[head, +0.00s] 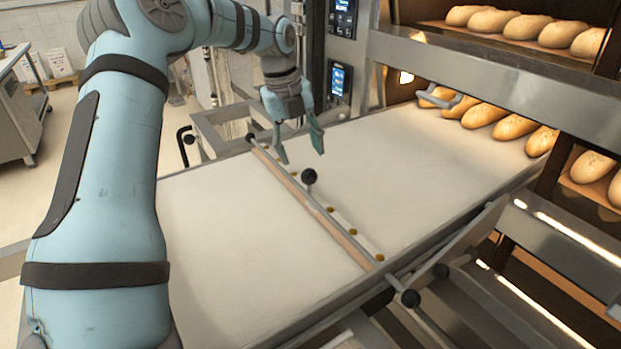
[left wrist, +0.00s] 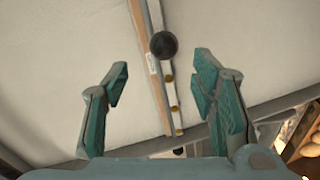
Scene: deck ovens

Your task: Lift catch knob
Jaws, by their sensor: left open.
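The catch knob, a black ball (head: 309,176), stands on the cross bar (head: 277,172) of the pale loader belt in the head view. It also shows in the left wrist view (left wrist: 163,45), seen from above, between and beyond the fingertips. My left gripper (head: 300,147) is open and empty, with its green fingers pointing down, above the bar and on the far side of the knob. In the left wrist view the two fingers (left wrist: 162,70) are spread wide, and neither appears to touch the knob. My right gripper is not in view.
The flat belt (head: 250,250) lies on both sides of the bar and is clear. Loaves (head: 515,126) sit in the oven decks at right, behind a metal front (head: 480,75). Another black knob (head: 410,298) and metal rails lie along the belt's near-right edge.

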